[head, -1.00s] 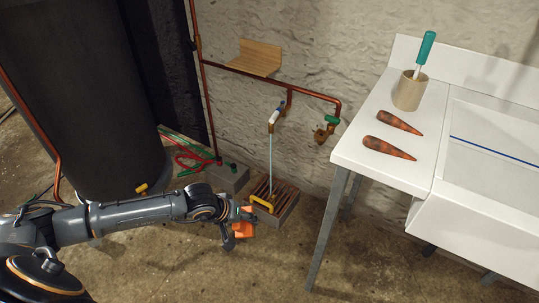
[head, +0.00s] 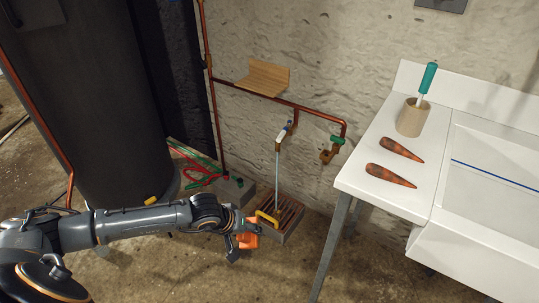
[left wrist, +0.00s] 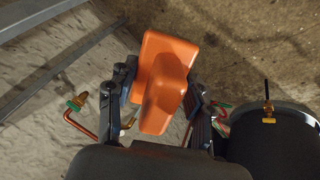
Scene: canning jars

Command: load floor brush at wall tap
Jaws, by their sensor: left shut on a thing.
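My left gripper (head: 243,238) is shut on an orange floor brush (head: 249,238), held above the concrete floor. In the left wrist view the gripper (left wrist: 160,100) has a finger on each side of the orange brush body (left wrist: 163,82); no bristles show. A wall tap with a white and blue spout (head: 284,132) sends a thin stream of water (head: 278,170) down to a slatted floor drain (head: 290,213). The brush is left of and nearer than the drain, outside the stream. A second tap with a green handle (head: 337,140) is at the right. My right gripper is not in view.
A yellow handle (head: 266,217) is at the drain. A white sink table (head: 375,205) at the right holds two carrots (head: 402,150) and a holder (head: 411,118) with a green-handled brush. A dark tank (head: 90,100) stands at the left. A wooden shelf (head: 265,78) is on the wall.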

